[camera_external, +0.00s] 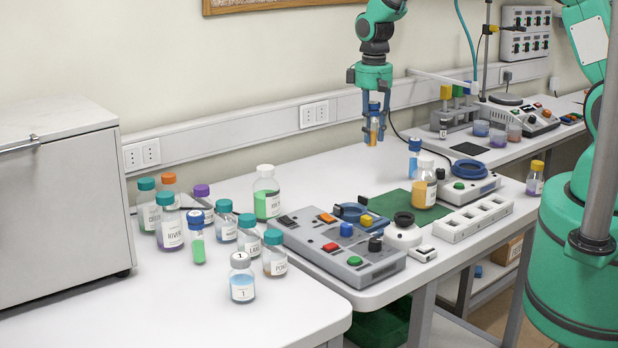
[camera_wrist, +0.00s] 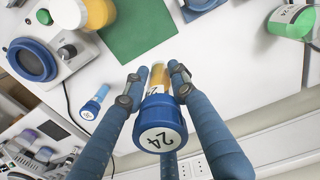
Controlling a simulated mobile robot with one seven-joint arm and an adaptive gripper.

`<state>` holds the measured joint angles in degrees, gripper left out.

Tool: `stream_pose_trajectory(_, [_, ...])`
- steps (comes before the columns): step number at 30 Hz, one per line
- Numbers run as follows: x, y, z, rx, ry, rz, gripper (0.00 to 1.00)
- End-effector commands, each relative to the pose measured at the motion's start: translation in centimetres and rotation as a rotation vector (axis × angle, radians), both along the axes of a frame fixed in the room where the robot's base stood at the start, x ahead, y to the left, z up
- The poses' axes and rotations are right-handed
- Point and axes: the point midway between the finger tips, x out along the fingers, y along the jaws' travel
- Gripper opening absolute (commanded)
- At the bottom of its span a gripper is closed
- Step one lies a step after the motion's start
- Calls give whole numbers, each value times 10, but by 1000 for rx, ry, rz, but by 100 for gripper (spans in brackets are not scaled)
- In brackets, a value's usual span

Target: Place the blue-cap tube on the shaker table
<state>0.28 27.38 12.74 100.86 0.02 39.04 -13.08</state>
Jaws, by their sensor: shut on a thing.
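My gripper (camera_external: 372,106) is shut on a blue-cap tube (camera_external: 373,128) with orange contents and holds it upright above the back of the table. In the wrist view my gripper's fingers (camera_wrist: 154,82) are around the tube, whose blue cap (camera_wrist: 163,124) is marked 24. A second blue-cap tube (camera_external: 414,158) stands below and to the right; it also shows in the wrist view (camera_wrist: 95,102). A white device with a blue ring and green button (camera_external: 470,188) sits right of it, also in the wrist view (camera_wrist: 35,60). I cannot tell for certain whether it is the shaker table.
An orange bottle (camera_external: 424,186) stands on a green mat (camera_external: 393,204). Several capped bottles (camera_external: 266,195) crowd the left. White table (camera_external: 330,180) below my gripper is clear.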

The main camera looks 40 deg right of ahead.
Motion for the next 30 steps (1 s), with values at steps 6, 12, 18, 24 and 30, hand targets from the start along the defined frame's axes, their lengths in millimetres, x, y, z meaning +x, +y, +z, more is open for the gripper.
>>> stream_pose_trajectory(6, [-12,77,0,0,1,103,0])
stream_pose_trajectory(12, [-29,142,1,0,0,194,0])
stream_pose_trajectory(18, [-52,204,0,0,1,286,0])
stream_pose_trajectory(24, [-81,263,0,0,2,377,0])
stream_pose_trajectory(30, [-115,319,1,0,1,467,0])
